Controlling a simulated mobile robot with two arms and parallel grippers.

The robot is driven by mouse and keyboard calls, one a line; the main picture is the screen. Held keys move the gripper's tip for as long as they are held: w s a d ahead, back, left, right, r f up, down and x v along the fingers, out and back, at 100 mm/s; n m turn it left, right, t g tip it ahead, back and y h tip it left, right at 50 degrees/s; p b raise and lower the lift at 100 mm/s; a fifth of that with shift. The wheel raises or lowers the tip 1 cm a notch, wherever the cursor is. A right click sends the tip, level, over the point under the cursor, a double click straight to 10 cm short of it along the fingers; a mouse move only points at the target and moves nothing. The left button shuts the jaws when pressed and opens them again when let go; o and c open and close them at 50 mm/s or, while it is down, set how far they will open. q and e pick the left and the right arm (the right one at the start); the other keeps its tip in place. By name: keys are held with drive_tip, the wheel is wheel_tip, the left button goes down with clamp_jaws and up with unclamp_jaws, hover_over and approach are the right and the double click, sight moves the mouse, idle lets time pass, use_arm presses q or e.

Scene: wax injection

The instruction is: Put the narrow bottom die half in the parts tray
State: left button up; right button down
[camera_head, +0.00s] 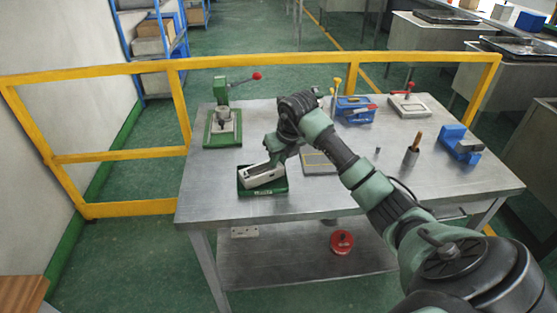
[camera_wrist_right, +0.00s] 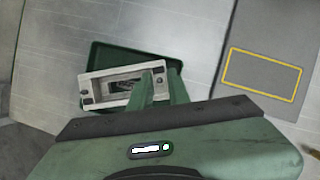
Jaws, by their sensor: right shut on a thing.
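The narrow bottom die half (camera_head: 262,178) is a light grey block with a long hollow; it also shows in the right wrist view (camera_wrist_right: 92,92). It is in or just above a shallow green tray (camera_head: 264,190), which looks like the parts tray and shows in the wrist view (camera_wrist_right: 103,53). I cannot tell whether the block touches the tray floor. My right gripper (camera_head: 267,165) is shut on the block's right end; its fingers show in the wrist view (camera_wrist_right: 164,84). My left gripper is not in view.
A grey mat with a yellow outline (camera_head: 320,162) lies right of the tray. A green press (camera_head: 222,118) stands behind left. The table's front left is clear.

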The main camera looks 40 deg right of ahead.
drive_tip(key=shift+f, duration=0.45)
drive_tip(key=c, duration=1.8)
unclamp_jaws()
drive_tip(key=shift+f, duration=0.15)
drive_tip(key=o, duration=0.5)
drive_tip(key=shift+c, duration=0.2)
drive_tip(key=b+v, duration=0.1)
drive_tip(key=v, duration=1.1)
